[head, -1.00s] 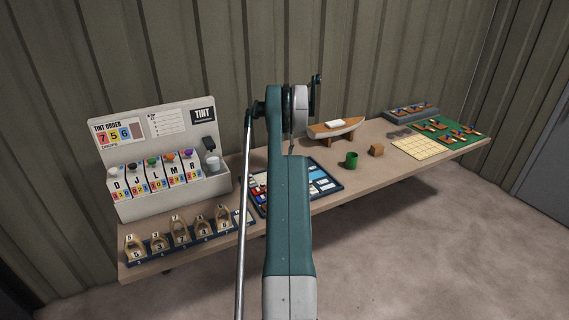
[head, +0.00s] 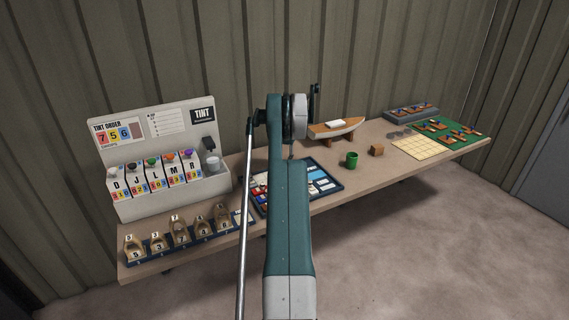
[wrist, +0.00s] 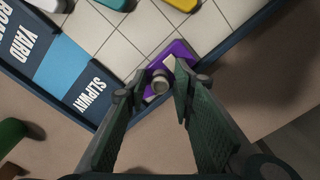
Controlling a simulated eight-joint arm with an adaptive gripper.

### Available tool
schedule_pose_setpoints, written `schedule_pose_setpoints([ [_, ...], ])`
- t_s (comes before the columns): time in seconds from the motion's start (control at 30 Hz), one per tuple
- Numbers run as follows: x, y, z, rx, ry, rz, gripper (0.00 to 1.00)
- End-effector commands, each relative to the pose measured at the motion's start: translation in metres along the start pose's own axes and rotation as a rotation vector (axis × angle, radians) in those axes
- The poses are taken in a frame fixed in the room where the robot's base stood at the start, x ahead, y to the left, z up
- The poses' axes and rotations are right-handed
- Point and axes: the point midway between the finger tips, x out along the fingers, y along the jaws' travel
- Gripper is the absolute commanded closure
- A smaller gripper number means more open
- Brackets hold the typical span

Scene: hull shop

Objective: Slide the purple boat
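The purple boat (wrist: 181,49) lies in the wrist view on a white gridded board (wrist: 215,20), in a corner against its dark blue rim. A round grey knob (wrist: 160,85) stands up on it. My gripper (wrist: 157,96) is open, its two dark fingers on either side of the knob with small gaps showing. Whether the fingertips touch the boat cannot be told. In the head view the framed board (head: 328,186) is partly behind my arm, and the boat and gripper are hidden.
Yellow (wrist: 186,4) and teal (wrist: 127,4) pieces lie beyond on the grid. A blue strip lettered SLIPWAY (wrist: 95,95) lies left of the fingers.

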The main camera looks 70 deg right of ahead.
Motion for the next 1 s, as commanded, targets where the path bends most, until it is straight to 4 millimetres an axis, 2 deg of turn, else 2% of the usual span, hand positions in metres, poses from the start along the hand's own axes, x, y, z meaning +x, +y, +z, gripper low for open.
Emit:
schedule_pose_setpoints([
  [0.03,0.0,0.0,0.0,0.0,0.0,0.0,0.83],
  [0.17,0.0,0.0,0.0,0.0,0.0,0.0,1.0],
  [0.47,0.0,-0.009,0.009,-0.002,0.0,0.0,1.0],
  [0.57,0.0,-0.021,0.02,-0.003,0.0,0.0,1.0],
  [0.83,0.0,-0.066,0.065,-0.004,0.0,-0.001,1.0],
  [1.0,0.0,-0.085,0.084,-0.002,0.001,-0.001,1.0],
])
